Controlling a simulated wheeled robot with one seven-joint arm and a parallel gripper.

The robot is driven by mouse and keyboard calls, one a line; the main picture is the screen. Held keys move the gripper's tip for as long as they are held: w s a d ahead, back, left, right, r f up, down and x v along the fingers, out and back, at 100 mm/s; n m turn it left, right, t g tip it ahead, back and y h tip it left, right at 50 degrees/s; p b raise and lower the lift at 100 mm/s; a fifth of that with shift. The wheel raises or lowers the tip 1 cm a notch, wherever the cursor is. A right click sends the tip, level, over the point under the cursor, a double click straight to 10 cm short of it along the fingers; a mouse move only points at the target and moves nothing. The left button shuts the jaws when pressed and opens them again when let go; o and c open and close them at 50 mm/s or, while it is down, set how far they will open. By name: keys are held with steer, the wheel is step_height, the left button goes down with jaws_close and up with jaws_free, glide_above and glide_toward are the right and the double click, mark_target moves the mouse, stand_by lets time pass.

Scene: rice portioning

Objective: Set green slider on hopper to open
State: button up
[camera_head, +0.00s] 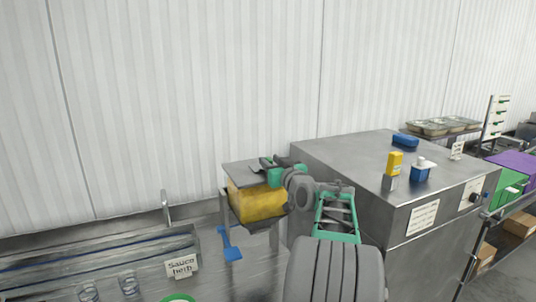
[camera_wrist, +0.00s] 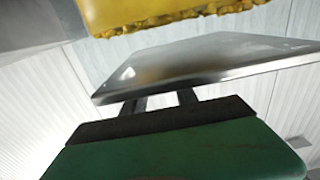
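The hopper (camera_head: 258,203), a box with yellow contents under a grey metal top, stands left of the large steel cabinet. Its yellow body (camera_wrist: 170,14) also shows at the top edge of the wrist view. My gripper (camera_head: 262,164) is at the hopper's upper right, close to its top plate. In the wrist view a metal plate (camera_wrist: 200,62) crosses in front of my gripper's two dark fingers (camera_wrist: 161,101). A gap shows between the fingers, but their tips are hidden. I cannot make out the green slider apart from my green gripper body; contact cannot be told.
The steel cabinet (camera_head: 345,158) holds a yellow item (camera_head: 394,164) and blue items. A labelled sauce/herb counter (camera_head: 90,262) lies at left. The ribbed wall (camera_head: 180,100) stands close behind.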

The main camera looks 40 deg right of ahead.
steer(key=shift+x, duration=1.1)
steer(key=shift+s, duration=0.1)
jaws_close()
stand_by(0.5)
